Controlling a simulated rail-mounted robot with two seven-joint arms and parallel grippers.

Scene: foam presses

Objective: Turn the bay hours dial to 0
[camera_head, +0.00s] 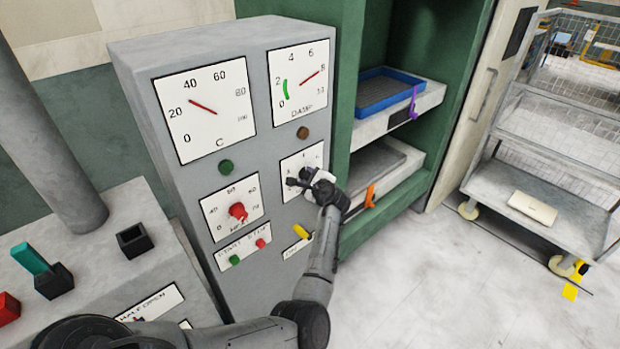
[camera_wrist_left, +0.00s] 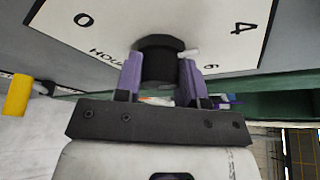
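The bay hours dial is a black knob (camera_wrist_left: 160,58) on a white plate, with the numbers 0 and 4 and part of the word HOURS showing in the left wrist view. A small white pointer (camera_wrist_left: 188,53) sticks out from the knob to the right, on the side of the 4 and away from the 0. My left gripper (camera_wrist_left: 161,80) has its two purple fingers on either side of the knob, seemingly touching it. In the head view my left gripper (camera_head: 310,180) covers much of the dial plate (camera_head: 291,163). My right gripper is not in view.
The grey cabinet (camera_head: 150,80) carries two gauges, a red knob (camera_head: 237,211) and green and red buttons. A yellow handle (camera_head: 301,231) sits below the dial. Green shelving with a blue tray (camera_head: 388,92) stands to the right. The floor at right is open before a cart (camera_head: 540,190).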

